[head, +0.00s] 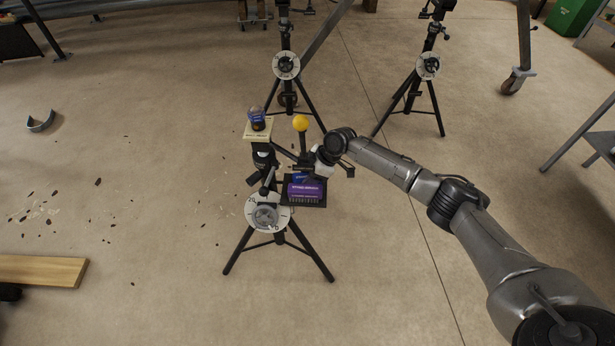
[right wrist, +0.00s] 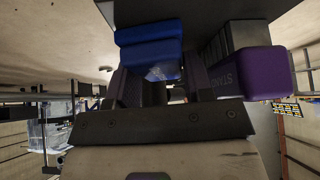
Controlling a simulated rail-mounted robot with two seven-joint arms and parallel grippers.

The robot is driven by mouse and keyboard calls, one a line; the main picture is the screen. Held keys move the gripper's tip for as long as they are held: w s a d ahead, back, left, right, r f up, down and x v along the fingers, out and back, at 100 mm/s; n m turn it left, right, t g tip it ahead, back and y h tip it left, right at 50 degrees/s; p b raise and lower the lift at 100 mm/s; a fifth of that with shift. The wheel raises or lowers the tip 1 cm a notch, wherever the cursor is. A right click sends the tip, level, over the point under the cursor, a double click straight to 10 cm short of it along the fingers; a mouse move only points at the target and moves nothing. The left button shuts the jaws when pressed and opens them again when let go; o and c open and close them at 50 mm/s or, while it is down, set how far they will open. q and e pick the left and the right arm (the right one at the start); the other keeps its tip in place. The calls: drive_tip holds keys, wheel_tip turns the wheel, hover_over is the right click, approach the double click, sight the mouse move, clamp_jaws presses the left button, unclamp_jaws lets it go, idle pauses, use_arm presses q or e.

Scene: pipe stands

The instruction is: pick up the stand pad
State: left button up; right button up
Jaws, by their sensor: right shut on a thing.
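A black tray (head: 318,203) is fixed to the near tripod. It holds a purple block (head: 305,190) with white lettering and, behind it, a blue pad (head: 299,178). My right gripper (head: 312,170) reaches in from the right over the tray's back. In the right wrist view its fingers (right wrist: 162,88) are closed on the blue pad (right wrist: 150,48). The purple block (right wrist: 250,72), lettered "STAND", is just beside the fingers there. I cannot tell whether the blue pad is clear of the tray. My left gripper is out of view.
The near tripod also carries a round dial (head: 267,217), a pale plate (head: 259,133) with a dark-blue item, and a yellow ball (head: 300,123) on a post. Two more tripods stand behind. A wooden plank (head: 42,270) lies at left. The floor between is mostly open.

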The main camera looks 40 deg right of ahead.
drive_tip(key=shift+r+p, duration=0.35)
drive_tip(key=shift+r, duration=0.2)
wheel_tip(320, 180, up, 4)
drive_tip(key=shift+f+p, duration=0.1)
drive_tip(key=shift+p, duration=1.1)
drive_tip(key=s+d+r+p, duration=0.4)
drive_tip(key=s+d+r, duration=0.2)
drive_tip(key=s+d, duration=0.2)
drive_tip(key=shift+d, duration=0.15)
drive_tip(key=shift+s, duration=0.1)
